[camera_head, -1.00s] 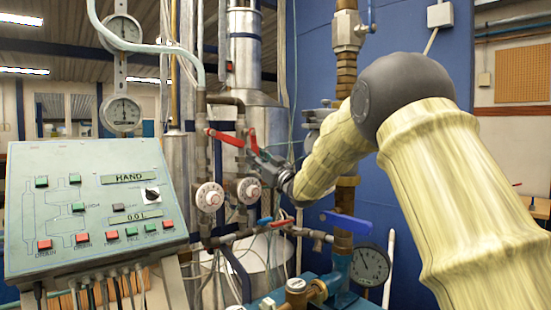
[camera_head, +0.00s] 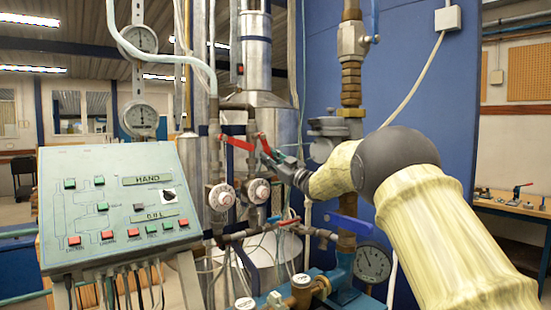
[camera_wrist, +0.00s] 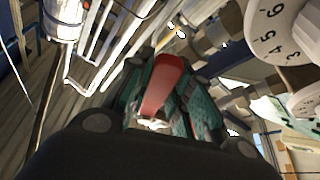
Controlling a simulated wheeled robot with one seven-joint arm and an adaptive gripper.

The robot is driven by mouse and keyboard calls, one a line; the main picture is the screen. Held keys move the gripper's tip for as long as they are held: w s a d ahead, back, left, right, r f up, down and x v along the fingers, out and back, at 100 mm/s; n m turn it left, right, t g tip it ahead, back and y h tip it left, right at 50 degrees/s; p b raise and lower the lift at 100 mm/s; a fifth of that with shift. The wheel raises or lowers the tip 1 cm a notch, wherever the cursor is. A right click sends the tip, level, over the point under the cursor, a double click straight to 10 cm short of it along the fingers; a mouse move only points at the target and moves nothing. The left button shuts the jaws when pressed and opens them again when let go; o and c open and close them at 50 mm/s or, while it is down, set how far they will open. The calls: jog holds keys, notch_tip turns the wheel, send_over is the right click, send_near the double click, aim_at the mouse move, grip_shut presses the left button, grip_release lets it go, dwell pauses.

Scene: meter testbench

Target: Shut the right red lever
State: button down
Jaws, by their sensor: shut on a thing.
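The right red lever (camera_head: 264,144) sits on the upper pipe above the white dials. My gripper (camera_head: 275,158) is at this lever, reaching in from the right. In the wrist view the red lever (camera_wrist: 162,86) lies between the teal finger pads of my gripper (camera_wrist: 165,100), which is shut on it. The lever's lower part is hidden by the fingers. The left red lever (camera_head: 237,143) slants down to the right on the same pipe, apart from my gripper.
Two white dials (camera_head: 222,197) (camera_head: 258,191) hang below the levers. A sloped control panel (camera_head: 120,205) stands at the left. A blue lever (camera_head: 355,225) and a pressure gauge (camera_head: 373,263) are at the lower right. A vertical brass pipe (camera_head: 350,75) stands behind my arm.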

jog(key=shift+r, duration=0.2)
jog(key=c, duration=1.6)
grip_release()
jog(key=shift+o, duration=0.3)
jog(key=shift+f, duration=0.15)
jog(key=shift+s+d, duration=0.1)
jog(key=shift+d, duration=0.05)
jog(key=v, duration=0.7)
jog(key=shift+s+d, duration=0.1)
jog(key=shift+d, duration=0.05)
